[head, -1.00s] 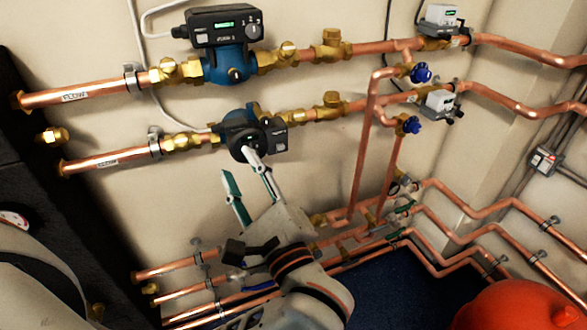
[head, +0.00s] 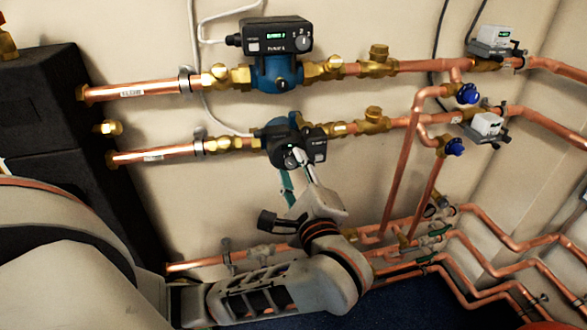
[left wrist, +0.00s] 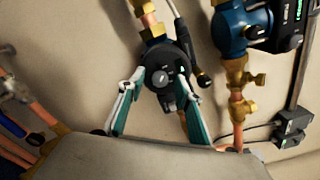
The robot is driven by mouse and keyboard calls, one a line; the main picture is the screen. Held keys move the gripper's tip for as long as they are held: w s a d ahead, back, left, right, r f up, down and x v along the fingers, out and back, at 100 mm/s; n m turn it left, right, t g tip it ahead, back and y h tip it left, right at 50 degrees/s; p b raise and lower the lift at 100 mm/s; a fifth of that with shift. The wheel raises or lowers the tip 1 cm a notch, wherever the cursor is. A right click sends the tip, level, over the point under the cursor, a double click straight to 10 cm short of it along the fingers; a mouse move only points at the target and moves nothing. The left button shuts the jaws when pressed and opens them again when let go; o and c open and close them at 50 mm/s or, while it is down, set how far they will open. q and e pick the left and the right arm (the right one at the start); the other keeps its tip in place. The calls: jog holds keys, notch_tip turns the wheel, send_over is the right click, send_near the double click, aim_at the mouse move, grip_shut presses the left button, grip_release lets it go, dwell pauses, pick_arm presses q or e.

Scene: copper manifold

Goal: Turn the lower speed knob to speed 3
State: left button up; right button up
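The lower pump (head: 285,133) is a dark blue body with a black control head, set in the lower copper pipe. Its round dark speed knob shows in the left wrist view (left wrist: 160,78) with a light mark on its face. Which number the knob points to is too small to read. My left gripper (head: 292,167) is at the lower front of this pump. In the left wrist view the gripper (left wrist: 160,81) is open, with one teal-lined finger on each side of the knob. I cannot tell whether the fingertips touch it. My right gripper is not in view.
The upper pump (head: 276,72) with its lit display sits above on a parallel pipe. Blue valve handles (head: 454,146) and grey actuators (head: 486,124) are to the right. Lower copper pipes (head: 430,262) run behind and below my arm. A black casing (head: 45,110) stands at the left.

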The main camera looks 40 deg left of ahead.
pick_arm(q)
grip_shut()
